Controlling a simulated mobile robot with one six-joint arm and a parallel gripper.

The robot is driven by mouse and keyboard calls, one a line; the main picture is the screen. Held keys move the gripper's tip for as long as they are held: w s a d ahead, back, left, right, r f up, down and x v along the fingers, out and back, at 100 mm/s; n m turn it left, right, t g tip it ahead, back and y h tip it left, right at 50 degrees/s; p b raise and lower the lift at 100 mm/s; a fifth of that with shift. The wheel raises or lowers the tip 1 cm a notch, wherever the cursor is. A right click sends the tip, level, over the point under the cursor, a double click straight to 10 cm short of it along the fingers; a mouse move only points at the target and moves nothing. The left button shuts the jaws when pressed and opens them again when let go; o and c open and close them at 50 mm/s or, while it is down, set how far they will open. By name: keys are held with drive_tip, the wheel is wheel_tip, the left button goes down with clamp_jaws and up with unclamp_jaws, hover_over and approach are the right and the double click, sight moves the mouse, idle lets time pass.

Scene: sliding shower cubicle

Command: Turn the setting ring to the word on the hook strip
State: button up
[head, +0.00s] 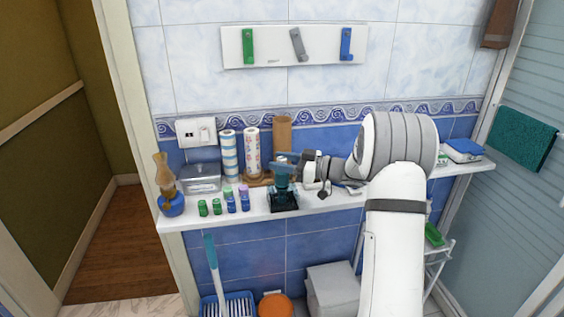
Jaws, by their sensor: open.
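The white hook strip (273,47) hangs on the tiled wall with a green hook (248,45), a grey hook (297,44) and a blue hook (346,43). A small mark low on the strip is too small to read. A dark teal device (284,199) stands on the white shelf. A setting ring cannot be made out on it. My gripper (280,163) is open at the device's upper part, reaching in from the right. I cannot tell whether it touches the device. My gripper and arm hide part of the shelf behind.
On the white shelf (330,198), several small green, blue and purple-topped bottles (231,201), an oil lamp (170,190) and a metal box (200,178) stand left of the device. Paper rolls (252,152) stand behind. A blue-white box (463,150) lies right.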

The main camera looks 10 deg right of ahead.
drive_tip(key=v, duration=0.8)
drive_tip(key=shift+b, duration=0.35)
